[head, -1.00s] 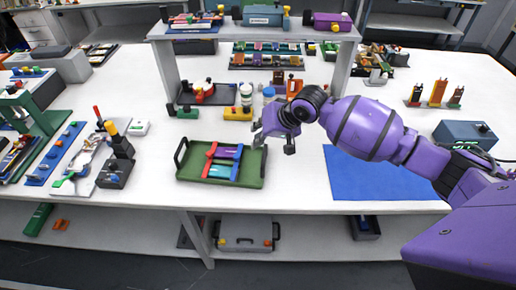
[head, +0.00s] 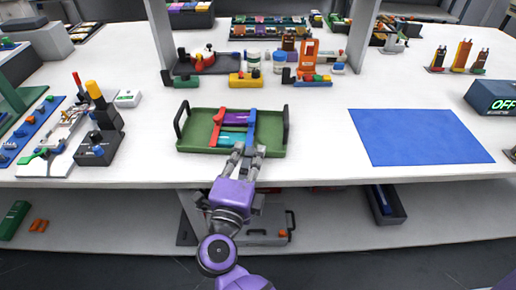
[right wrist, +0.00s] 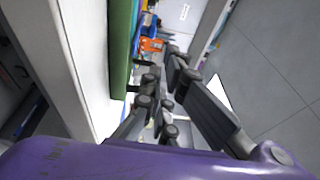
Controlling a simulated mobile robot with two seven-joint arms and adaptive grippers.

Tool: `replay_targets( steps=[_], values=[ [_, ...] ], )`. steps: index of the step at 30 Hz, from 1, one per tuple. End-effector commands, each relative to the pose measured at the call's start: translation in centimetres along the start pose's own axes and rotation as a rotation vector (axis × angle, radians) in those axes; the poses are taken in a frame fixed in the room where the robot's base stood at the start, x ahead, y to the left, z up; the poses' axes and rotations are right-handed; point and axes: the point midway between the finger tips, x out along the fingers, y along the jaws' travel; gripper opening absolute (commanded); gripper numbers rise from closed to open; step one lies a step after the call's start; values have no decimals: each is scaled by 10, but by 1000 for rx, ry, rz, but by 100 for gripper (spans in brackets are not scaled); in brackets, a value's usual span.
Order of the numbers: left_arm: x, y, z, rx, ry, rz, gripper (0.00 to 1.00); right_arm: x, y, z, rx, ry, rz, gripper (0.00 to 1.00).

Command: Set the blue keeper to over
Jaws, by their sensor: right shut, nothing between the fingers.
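The blue keeper (head: 252,126) is a narrow bar at the right of the cells in a green tray (head: 272,148). A matching red bar (head: 218,127) is at the left. A purple cell (head: 235,118) and a teal cell (head: 234,138) lie between the bars. My right gripper (head: 247,156) is at the tray's front edge, just in front of the blue keeper's near end, shut and empty. Whether it touches the keeper cannot be told. The right wrist view shows the gripper's fingers beside the green tray (right wrist: 121,50). My left gripper is not in view.
A blue mat (head: 420,137) lies to the right with clear table around it. A black box (head: 98,148) with a yellow-tipped lever stands at left. Yellow and orange fixtures (head: 245,80) stand behind the tray. A grey case (head: 255,225) is on the lower shelf.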

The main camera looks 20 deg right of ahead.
Motion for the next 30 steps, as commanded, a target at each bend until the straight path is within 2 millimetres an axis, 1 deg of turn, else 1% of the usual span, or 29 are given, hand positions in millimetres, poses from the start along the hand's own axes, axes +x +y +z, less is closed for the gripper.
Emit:
replay_targets(
  steps=[1,3,5,8,15,18,21,25,30],
  values=[
    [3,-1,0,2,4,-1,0,-2,11,-8,-1,41,34,0],
    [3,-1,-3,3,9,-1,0,-2,15,-16,-8,72,54,0],
    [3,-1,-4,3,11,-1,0,2,16,-18,-10,82,59,0],
    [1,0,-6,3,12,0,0,15,14,-18,-9,80,55,0],
    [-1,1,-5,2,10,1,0,60,16,-21,-10,77,53,0],
    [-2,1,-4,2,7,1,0,76,17,-22,-9,78,53,0],
    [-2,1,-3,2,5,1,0,87,18,-23,-8,76,55,0],
    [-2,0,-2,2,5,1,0,94,19,-24,-9,76,56,0],
    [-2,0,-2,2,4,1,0,96,20,-24,-8,76,56,0]
  ],
)
